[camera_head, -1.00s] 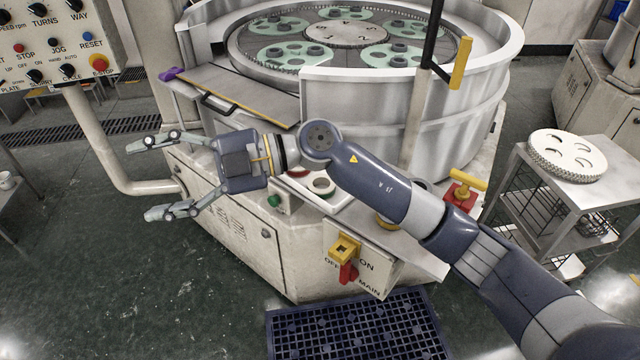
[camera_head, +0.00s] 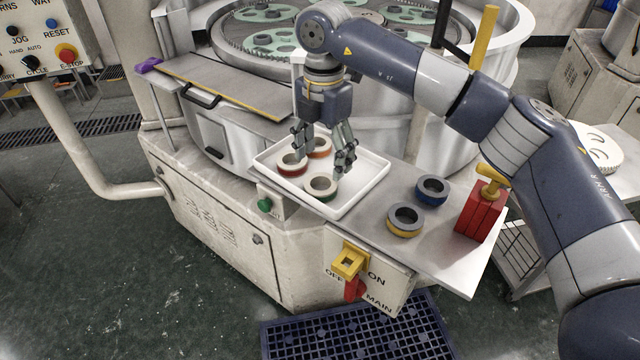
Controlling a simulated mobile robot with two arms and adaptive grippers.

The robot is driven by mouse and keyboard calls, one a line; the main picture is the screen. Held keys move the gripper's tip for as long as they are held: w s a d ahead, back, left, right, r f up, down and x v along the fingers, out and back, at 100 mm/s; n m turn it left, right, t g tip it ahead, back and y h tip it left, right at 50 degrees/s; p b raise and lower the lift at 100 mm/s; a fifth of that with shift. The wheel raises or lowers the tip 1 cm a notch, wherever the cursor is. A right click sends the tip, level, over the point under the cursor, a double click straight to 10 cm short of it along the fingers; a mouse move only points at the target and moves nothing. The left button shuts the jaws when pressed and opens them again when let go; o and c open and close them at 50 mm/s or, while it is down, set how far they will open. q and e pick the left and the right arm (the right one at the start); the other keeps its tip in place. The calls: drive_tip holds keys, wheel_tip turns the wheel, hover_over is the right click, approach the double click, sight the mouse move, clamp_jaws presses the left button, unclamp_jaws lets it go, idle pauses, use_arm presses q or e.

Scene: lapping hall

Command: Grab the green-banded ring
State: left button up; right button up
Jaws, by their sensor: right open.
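The green-banded ring (camera_head: 320,188) lies flat in the white tray (camera_head: 352,199), at the front of the rings there. A red-banded ring (camera_head: 291,165) and an orange-banded ring (camera_head: 319,148) lie behind it in the same tray. My right gripper (camera_head: 319,164) points down over the tray with its fingers apart and nothing between them. One finger is near the red-banded ring, the other just behind and right of the green-banded ring. I cannot tell whether the fingertips touch any ring. My left gripper is out of view.
A blue-banded ring (camera_head: 432,191) and a yellow-banded ring (camera_head: 405,219) lie on the metal shelf (camera_head: 452,258) right of the tray. A red block with a yellow handle (camera_head: 481,211) stands at the shelf's right. The round lapping machine rises behind.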

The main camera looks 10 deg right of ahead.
sight(322, 179)
drive_tip(key=shift+f, duration=0.85)
drive_tip(key=f+p, duration=0.1)
drive_tip(key=f, duration=0.1)
drive_tip(key=f+p, duration=0.2)
drive_tip(key=shift+w+f, duration=0.2)
drive_tip(key=shift+f, duration=0.5)
drive_tip(key=c, duration=1.1)
drive_tip(key=shift+r, duration=0.1)
